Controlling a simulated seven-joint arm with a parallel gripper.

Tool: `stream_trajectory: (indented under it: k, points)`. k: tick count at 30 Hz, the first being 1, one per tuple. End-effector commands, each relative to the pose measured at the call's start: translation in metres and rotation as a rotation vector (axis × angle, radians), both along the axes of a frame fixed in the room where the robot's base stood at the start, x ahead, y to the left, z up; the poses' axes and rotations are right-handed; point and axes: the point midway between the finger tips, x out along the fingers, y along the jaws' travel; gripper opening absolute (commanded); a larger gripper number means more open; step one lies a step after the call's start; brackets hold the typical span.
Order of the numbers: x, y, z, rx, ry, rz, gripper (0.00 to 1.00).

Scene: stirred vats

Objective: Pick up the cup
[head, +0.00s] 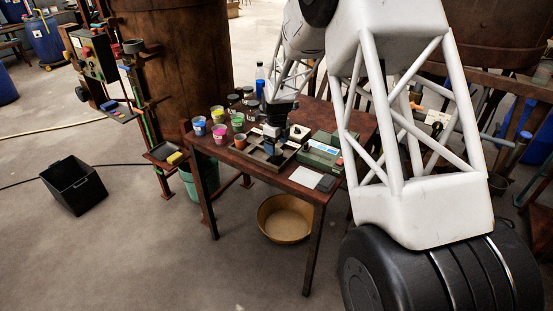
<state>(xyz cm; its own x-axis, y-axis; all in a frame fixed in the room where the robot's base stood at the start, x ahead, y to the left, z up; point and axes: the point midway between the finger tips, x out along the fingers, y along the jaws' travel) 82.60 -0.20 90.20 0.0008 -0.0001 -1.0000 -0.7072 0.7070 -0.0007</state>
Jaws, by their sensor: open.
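Several small cups with coloured contents stand upright on the left part of a brown table (290,178). They are a blue cup (199,126), a yellow cup (217,114), a pink cup (220,134), a green cup (238,122) and an orange cup (240,141). My gripper (271,135) is small and dark in the head view. It points down over the table, right of the cups and apart from them, above the back of a shallow compartment tray (262,168). It is open, with no cup in it.
A green box (322,155) and a white sheet (306,177) lie right of the tray. Dark jars (234,101) and a blue bottle (260,80) stand behind. A rusty vat (180,60) rises behind left. A black crate (74,184) and a tan basin (284,217) are on the floor.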

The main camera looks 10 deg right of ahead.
Motion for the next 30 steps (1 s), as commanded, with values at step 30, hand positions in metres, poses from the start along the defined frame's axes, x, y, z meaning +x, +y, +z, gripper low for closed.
stream_trajectory:
  k: [30]
  points:
    - [-0.001, 0.000, -0.041, 0.001, 0.001, 0.000, 0.79]
